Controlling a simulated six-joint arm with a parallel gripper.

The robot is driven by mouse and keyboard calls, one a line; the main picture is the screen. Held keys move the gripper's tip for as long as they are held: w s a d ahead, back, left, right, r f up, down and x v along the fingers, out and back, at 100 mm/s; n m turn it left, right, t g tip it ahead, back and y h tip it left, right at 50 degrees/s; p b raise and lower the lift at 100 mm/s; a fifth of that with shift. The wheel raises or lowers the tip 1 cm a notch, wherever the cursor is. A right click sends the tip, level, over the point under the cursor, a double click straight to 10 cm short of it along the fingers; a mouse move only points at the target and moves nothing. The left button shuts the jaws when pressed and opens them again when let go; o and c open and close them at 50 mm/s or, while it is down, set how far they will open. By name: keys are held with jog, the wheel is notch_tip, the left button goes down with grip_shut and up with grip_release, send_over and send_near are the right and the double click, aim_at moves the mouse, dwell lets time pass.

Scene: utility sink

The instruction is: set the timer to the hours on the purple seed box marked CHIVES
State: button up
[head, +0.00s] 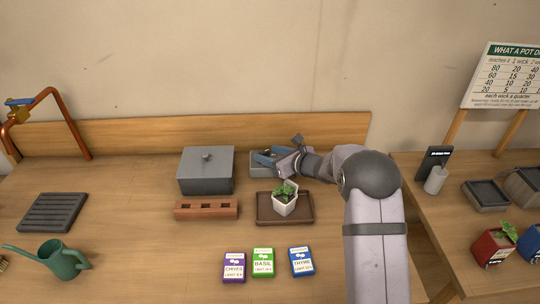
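The purple seed box (234,268) marked CHIVES lies at the front of the table, left of two other seed boxes. Its lower line begins with LIGHT, but the hour figure is too small to read surely. My gripper (266,157) reaches in from the right at the back of the table, over a low grey box (256,171) beside the lidded grey box. The gripper and arm hide much of this low box. It may be the timer, but no dial or setting is legible. Whether the fingers are open or touch it is unclear.
A green BASIL box (263,262) and blue THYME box (301,261) lie beside the purple one. A potted plant (285,199) stands on a brown tray (299,220) in front of my gripper. A lidded grey box (206,171) and brick (206,209) are left of it.

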jog(key=b+v, duration=0.2)
jog(key=v, duration=0.5)
dwell(0.5)
jog(key=shift+d, duration=0.1)
